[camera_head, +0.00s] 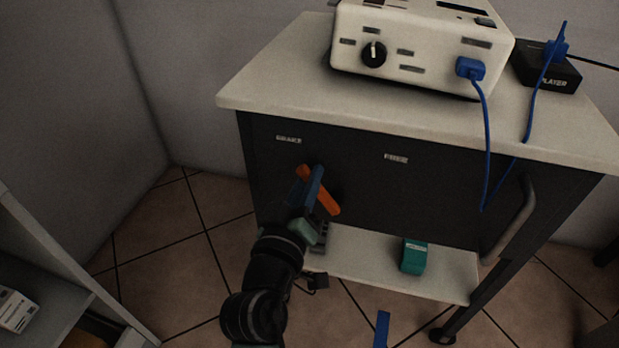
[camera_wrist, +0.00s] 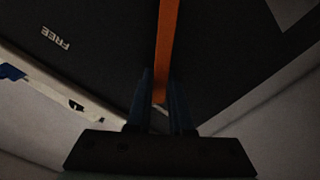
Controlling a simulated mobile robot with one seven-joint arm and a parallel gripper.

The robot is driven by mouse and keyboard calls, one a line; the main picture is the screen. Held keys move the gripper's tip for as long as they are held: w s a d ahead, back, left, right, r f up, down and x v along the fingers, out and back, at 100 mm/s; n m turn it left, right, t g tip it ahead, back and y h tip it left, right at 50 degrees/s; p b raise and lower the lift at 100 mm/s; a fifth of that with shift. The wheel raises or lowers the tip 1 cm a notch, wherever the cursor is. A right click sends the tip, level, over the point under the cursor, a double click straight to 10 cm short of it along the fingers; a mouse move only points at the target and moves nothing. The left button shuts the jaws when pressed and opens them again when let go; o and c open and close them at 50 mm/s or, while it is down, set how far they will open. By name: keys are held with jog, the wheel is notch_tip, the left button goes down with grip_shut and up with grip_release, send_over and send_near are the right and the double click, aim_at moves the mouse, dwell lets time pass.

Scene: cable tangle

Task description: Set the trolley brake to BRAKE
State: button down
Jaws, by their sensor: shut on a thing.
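The orange brake lever (camera_head: 326,196) is on the trolley's dark front panel. It is tilted, its upper end to the left on the side of the BRAKE label (camera_head: 289,139) and its lower end to the right, below the FREE label (camera_head: 396,158). My gripper (camera_head: 310,188) is shut on the lever, its blue fingers over the lever's upper left part. In the wrist view the lever (camera_wrist: 167,45) runs between the two fingers of my gripper (camera_wrist: 161,98). The FREE label (camera_wrist: 56,38) also shows there. The fingers hide part of the lever in the head view.
A white device (camera_head: 420,45) with a knob and a black box (camera_head: 548,68) stand on the trolley top (camera_head: 270,85). A blue cable (camera_head: 488,140) hangs over the front. A teal object (camera_head: 414,257) sits on the lower shelf (camera_head: 370,262). A handle (camera_head: 515,222) is at right.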

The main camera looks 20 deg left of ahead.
jog(key=shift+f, duration=0.1)
jog(key=c, duration=0.8)
grip_release()
jog(key=shift+s, duration=0.15)
jog(key=s+p, duration=0.1)
jog(key=s, duration=1.1)
jog(key=shift+s, duration=0.35)
